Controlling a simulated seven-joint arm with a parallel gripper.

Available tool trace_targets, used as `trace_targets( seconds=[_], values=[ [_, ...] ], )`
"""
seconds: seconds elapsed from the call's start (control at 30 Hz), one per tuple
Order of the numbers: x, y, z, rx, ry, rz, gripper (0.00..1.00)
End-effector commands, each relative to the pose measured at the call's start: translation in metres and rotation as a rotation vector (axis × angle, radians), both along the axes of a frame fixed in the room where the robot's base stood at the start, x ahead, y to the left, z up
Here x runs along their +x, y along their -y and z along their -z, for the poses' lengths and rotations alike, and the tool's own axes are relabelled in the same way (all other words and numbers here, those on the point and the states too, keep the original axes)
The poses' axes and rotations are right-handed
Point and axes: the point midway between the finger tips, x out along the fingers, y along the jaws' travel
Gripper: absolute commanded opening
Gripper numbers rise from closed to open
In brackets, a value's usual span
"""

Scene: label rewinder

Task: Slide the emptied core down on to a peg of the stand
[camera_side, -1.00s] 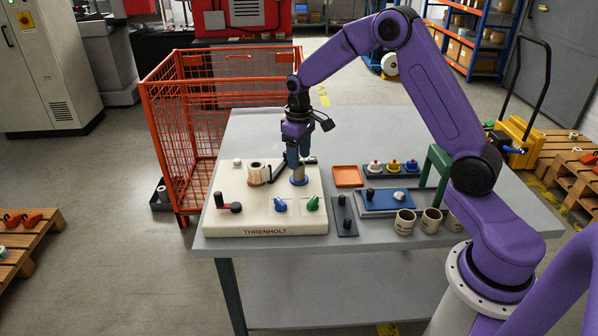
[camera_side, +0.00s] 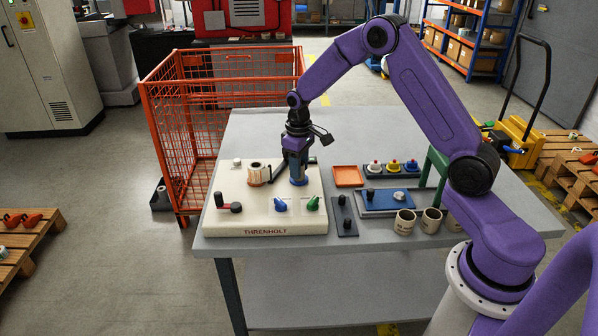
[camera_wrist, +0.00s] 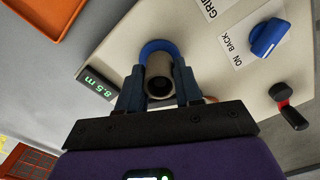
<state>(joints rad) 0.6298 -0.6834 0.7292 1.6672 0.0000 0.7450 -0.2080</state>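A grey-brown hollow core (camera_wrist: 160,84) stands on a blue round flange (camera_wrist: 152,50) of the cream rewinder (camera_side: 240,208); the flange also shows in the side view (camera_side: 299,183). My gripper (camera_side: 299,180) points down over this flange. In the wrist view my gripper's blue fingers (camera_wrist: 159,88) lie on both sides of the core, very close to it. Whether they press on it is not clear. In the side view the fingers hide the core. A dark plate with two upright black posts (camera_side: 346,231), possibly the peg stand, lies right of the rewinder.
A tan roll (camera_side: 256,174) sits on the rewinder left of my gripper, with a dark bar between. Blue (camera_side: 280,205) and green (camera_side: 312,204) knobs stand in front.

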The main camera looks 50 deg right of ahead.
Motion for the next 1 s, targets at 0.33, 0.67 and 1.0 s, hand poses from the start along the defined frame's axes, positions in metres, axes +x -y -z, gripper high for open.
trace_targets(
  seconds=[0.33,0.67,1.0],
  values=[
    [0.001,0.0,-0.014,0.001,0.002,0.0,0.2],
    [0.0,0.0,-0.034,0.0,0.001,0.0,0.2],
    [0.001,0.0,-0.054,0.0,0.002,0.0,0.2]
  ],
)
